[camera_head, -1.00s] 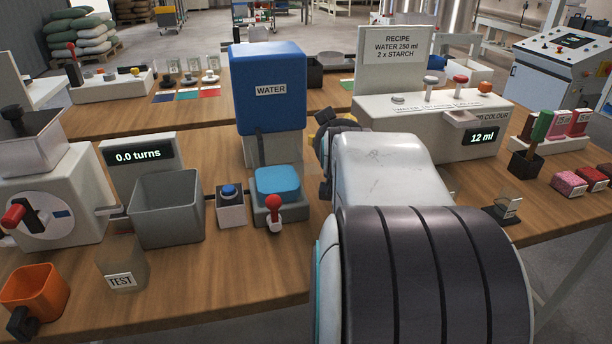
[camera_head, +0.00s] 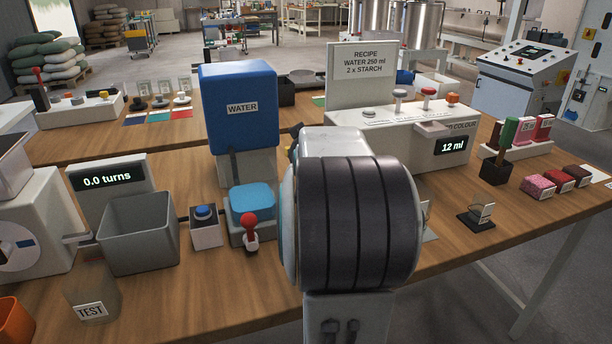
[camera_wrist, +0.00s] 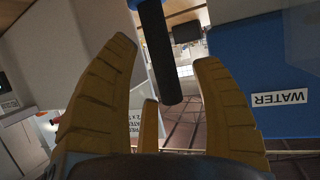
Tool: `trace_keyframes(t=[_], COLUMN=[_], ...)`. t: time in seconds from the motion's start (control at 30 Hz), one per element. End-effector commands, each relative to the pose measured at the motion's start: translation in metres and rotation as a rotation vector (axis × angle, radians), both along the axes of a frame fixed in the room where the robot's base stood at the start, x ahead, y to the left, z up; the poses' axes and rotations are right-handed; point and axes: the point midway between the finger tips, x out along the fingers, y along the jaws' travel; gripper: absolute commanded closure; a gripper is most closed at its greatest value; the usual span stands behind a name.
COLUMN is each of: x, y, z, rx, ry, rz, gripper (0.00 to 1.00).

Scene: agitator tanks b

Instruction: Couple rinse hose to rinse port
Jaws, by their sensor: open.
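My gripper (camera_wrist: 166,52) is open in the wrist view, its ochre fingers spread wide. A dark, smooth cylinder (camera_wrist: 166,60) comes down from the top edge and ends between the fingers, with gaps on both sides. I cannot tell whether it is the rinse hose or part of a fixture. No rinse port can be made out in either view. The blue water tank (camera_head: 238,108) stands just left of my arm in the head view. In the wrist view its label is upside down on the tank (camera_wrist: 282,75), right of my fingers. In the head view my arm hides most of the gripper.
A white recipe station (camera_head: 400,130) stands behind and right of my arm. A grey bin (camera_head: 138,235), a blue button box (camera_head: 206,228) and a red-knobbed lever (camera_head: 249,228) stand to the left. A small dark stand (camera_head: 477,217) is at the right, with bare bench around it.

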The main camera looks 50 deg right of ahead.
Motion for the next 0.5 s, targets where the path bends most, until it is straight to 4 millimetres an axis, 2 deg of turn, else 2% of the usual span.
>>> trace_keyframes(t=[0.27, 0.3, 0.5], x=[0.0016, 0.0016, 0.0015], y=[-0.0017, -0.0016, -0.0015], z=[-0.0006, -0.0007, -0.0008], rx=[-0.001, -0.001, 0.000], ry=[-0.001, -0.001, 0.000], rz=[0.000, 0.000, 0.000], gripper=[0.41, 0.38, 0.56])
